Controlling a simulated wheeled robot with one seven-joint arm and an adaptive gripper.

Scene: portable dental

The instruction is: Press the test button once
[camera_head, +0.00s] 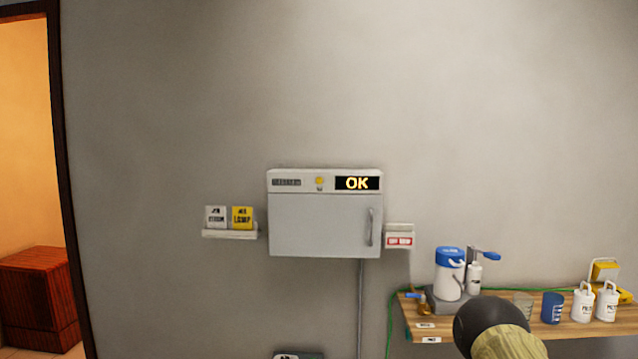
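A small round yellow button (319,181) sits on the top strip of a grey wall-mounted box (318,225). A tiny dark mark or label is just below the button, too small to read. To its right, a black display (357,183) shows "OK" in yellow letters. The box's door is shut, with a vertical handle (370,227) at its right side. No fingertips of my gripper show in this view, so its distance from the button cannot be told.
Left of the box, a small ledge (229,234) holds a white card and a yellow card. At lower right, a wooden shelf (415,317) carries a blue-topped dispenser (449,272), cups and white jugs. A dark round shape partly covers the shelf. A doorway opens at far left.

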